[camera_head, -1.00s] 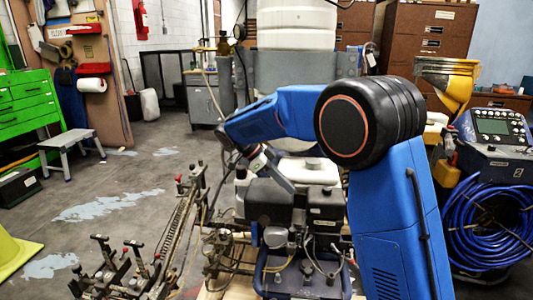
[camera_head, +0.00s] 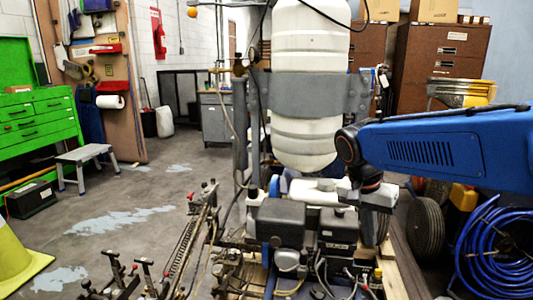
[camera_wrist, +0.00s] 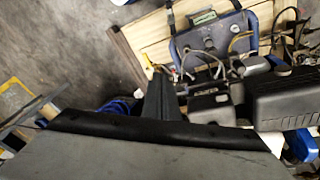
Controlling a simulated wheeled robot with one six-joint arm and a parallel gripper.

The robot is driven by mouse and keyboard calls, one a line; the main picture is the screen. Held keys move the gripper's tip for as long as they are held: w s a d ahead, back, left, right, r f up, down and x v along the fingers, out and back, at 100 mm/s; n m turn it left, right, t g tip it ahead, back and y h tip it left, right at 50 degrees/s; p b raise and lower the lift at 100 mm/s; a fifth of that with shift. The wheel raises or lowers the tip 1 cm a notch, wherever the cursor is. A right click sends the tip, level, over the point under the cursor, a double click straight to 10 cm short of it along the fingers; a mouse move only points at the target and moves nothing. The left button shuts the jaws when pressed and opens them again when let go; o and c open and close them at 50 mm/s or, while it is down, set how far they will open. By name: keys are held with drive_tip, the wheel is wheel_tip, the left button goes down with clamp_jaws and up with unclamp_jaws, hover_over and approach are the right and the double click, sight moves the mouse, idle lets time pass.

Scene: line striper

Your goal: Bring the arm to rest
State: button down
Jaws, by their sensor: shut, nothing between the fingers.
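My gripper (camera_wrist: 158,90) shows in the wrist view as a narrow dark shape beyond the broad grey and black wrist housing. Its fingers are together with nothing between them. In the head view my blue arm reaches in from the right, and its wrist hangs just above the right side of the line striper. The line striper's engine (camera_head: 281,222) is black, with a white tank (camera_head: 309,85) standing behind it. In the head view the fingertips are hard to make out against the machine. I cannot tell whether they touch it.
A coiled blue hose (camera_head: 497,250) is at the lower right, near a black wheel (camera_head: 425,226). A green tool cabinet (camera_head: 40,125), a grey step stool (camera_head: 85,160) and a yellow cone (camera_head: 12,258) are at the left. The floor between them and the striper is mostly clear.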

drive_tip(key=s+d+f+n+t+y, duration=0.1)
drive_tip(key=s+f+n+t, duration=0.1)
drive_tip(key=s, duration=0.6)
drive_tip(key=s+d+f+n+t+y, duration=0.1)
drive_tip(key=s+d+f+n+t, duration=0.1)
drive_tip(key=s+f+n, duration=0.2)
drive_tip(key=shift+s+f+n+y, duration=0.15)
drive_tip(key=shift+s+n+y, duration=0.25)
drive_tip(key=shift+s+n, duration=1.4)
drive_tip(key=shift+s+d+m, duration=0.1)
drive_tip(key=shift+s+m, duration=0.4)
